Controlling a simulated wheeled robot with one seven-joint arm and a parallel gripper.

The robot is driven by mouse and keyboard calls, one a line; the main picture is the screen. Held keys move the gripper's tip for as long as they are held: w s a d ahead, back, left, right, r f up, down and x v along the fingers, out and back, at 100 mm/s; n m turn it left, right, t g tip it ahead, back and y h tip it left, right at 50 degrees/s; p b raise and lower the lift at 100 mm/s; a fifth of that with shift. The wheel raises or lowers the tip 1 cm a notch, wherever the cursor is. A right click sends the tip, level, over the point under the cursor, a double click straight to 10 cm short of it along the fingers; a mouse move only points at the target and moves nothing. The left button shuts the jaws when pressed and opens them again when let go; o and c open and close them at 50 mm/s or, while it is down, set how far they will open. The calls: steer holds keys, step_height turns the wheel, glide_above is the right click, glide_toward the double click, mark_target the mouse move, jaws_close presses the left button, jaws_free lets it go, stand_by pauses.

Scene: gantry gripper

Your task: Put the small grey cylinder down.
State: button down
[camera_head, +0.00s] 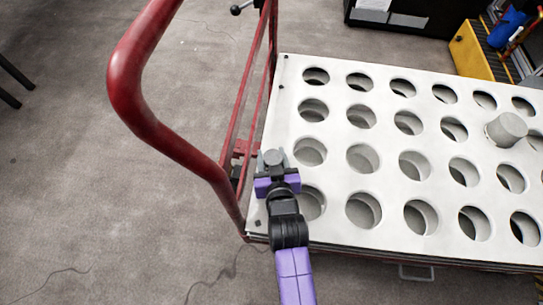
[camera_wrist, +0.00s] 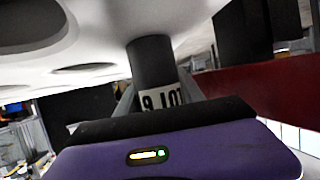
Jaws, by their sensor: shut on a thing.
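The small grey cylinder (camera_head: 273,158) is between the fingers of my gripper (camera_head: 274,168), at the left edge of the white board with round holes (camera_head: 330,121). In the wrist view the cylinder (camera_wrist: 151,62) is dark grey, with a pale label with dark print near the fingers. My gripper (camera_wrist: 158,100) is shut on it there. The board's holed surface (camera_wrist: 100,25) fills the upper left of the wrist view. I cannot tell whether the cylinder touches the board.
The board lies on a cart with a red tubular handle (camera_head: 128,90) close to the left of my gripper. Another grey cylinder (camera_head: 506,129) stands at a hole on the right. The other visible holes look empty. A yellow object (camera_head: 472,50) is at the top right.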

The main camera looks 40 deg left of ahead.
steer(key=shift+r, duration=0.2)
steer(key=shift+f, duration=0.15)
steer(key=c, duration=0.7)
jaws_free()
steer(key=shift+s+d+r, duration=0.15)
steer(key=shift+d+r, duration=0.05)
steer(key=p+v, duration=0.4)
steer(key=v, duration=0.7)
steer(key=shift+s+d+r, duration=0.1)
steer(key=shift+d+r, duration=0.05)
